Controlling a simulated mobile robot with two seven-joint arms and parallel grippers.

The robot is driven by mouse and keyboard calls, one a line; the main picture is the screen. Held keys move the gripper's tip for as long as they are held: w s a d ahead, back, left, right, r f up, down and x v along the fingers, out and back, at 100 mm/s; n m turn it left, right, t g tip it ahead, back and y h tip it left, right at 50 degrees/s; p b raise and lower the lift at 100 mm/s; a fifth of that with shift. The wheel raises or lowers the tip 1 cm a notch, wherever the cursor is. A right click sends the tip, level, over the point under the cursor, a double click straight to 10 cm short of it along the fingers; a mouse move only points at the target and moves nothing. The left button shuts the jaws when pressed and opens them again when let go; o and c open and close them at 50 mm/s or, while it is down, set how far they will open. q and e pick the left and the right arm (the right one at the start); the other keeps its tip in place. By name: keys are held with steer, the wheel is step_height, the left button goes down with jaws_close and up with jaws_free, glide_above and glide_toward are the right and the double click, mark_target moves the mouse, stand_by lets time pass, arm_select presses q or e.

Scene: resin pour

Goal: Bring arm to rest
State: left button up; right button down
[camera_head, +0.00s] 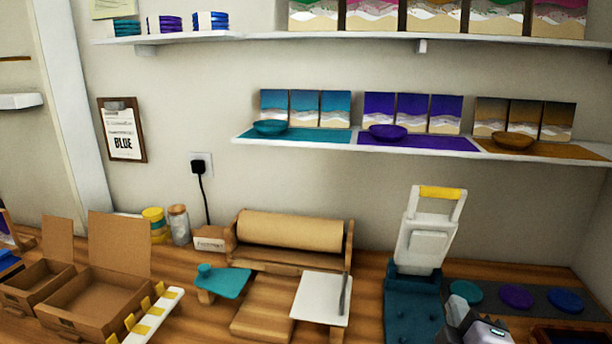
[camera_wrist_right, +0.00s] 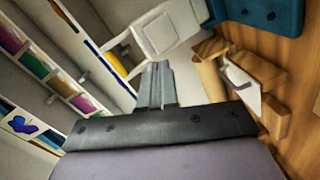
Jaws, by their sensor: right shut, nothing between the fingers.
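My right gripper (camera_head: 462,312) is at the bottom right of the head view, beside the teal base of a white press-like device with a yellow handle (camera_head: 425,240). In the right wrist view, the right gripper's fingers (camera_wrist_right: 157,84) are together, with nothing between them. The device also shows beyond the fingers in the wrist view (camera_wrist_right: 160,32). My left gripper is in neither view.
A dark mat with several coloured discs (camera_head: 516,297) lies right of the device. A brown paper roll (camera_head: 290,230), a white board (camera_head: 321,298), a teal board (camera_head: 222,282) and open cardboard boxes (camera_head: 105,290) stand to the left. A shelf (camera_head: 300,139) holds bowls and pictures.

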steer(key=s+f+m+g+y, duration=0.1)
steer(key=s+f+m+g, duration=0.1)
steer(key=s+f, duration=0.1)
steer(key=s+f+m+g, duration=0.1)
steer(key=s+f+g, duration=0.1)
steer(key=s+f, duration=0.2)
steer(key=s+f+m+g+y, duration=0.1)
steer(key=s+f+m+g, duration=0.1)
steer(key=f, duration=0.5)
steer(key=shift+s+d+f+m+g+y, duration=0.1)
steer(key=shift+s+d+m+g+y, duration=0.15)
steer(key=shift+s+g, duration=0.4)
steer(key=s+a+f+m+g+y, duration=0.2)
steer(key=s+f+m+g, duration=0.3)
steer(key=s, duration=0.7)
steer(key=w+a+f+n+t+y, duration=0.1)
steer(key=w+a+f+t+y, duration=0.1)
steer(key=w+f+t, duration=0.4)
step_height(320, 180, down, 4)
steer(key=shift+w+a+f+n+t, duration=0.1)
steer(key=shift+w+a+n+t, duration=0.05)
steer(key=shift+a+n+t, duration=0.3)
